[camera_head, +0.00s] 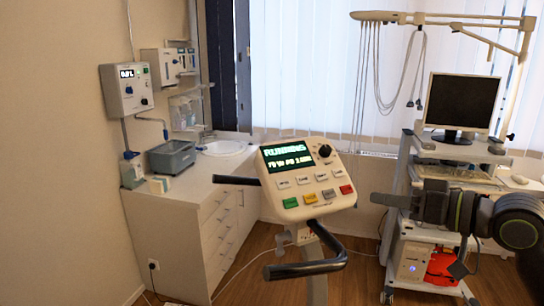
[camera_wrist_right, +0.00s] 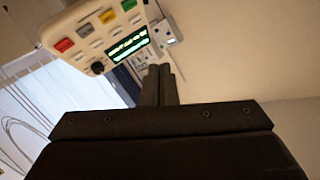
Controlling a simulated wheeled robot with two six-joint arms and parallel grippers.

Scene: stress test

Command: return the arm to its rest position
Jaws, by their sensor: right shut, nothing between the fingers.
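My right arm comes in from the right edge of the head view. Its dark gripper (camera_head: 378,199) points left, to the right of a cream control console and apart from it. In the right wrist view the two fingers (camera_wrist_right: 160,85) are shut together with nothing between them. The console (camera_head: 305,180) stands on a post with black handlebars (camera_head: 310,268). It has a lit screen with green and white text, a black knob and several coloured buttons. The console also shows at the upper left of the right wrist view (camera_wrist_right: 88,32). My left gripper is in neither view.
A wheeled cart (camera_head: 398,232) with a dark monitor (camera_head: 461,103) stands behind my right arm. Hanging cables (camera_head: 368,80) are above it. Wooden floor shows between.

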